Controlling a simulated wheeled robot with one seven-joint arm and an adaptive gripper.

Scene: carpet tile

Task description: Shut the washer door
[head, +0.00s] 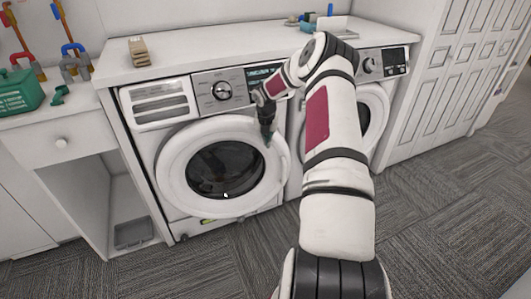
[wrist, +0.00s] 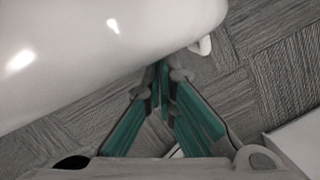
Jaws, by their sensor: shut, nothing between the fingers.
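The left washer (head: 160,150) stands under the white counter. Its round door (head: 178,168) has a thick white rim and dark glass, and appears slightly ajar; the exact gap cannot be told. My gripper (head: 267,138) points down at the door's upper right rim, shut and empty. In the wrist view the closed fingertips of my gripper (wrist: 163,72) are beside a large, curved white surface, likely the door (wrist: 90,50). A small white tab (wrist: 203,46) sticks out just past the fingertips. Whether the fingers touch the rim cannot be told.
A second front-loading machine (head: 372,110) stands to the right, partly hidden by my arm. The counter (head: 200,58) above holds a small wooden item (head: 138,50). The carpet (head: 235,250) in front is clear.

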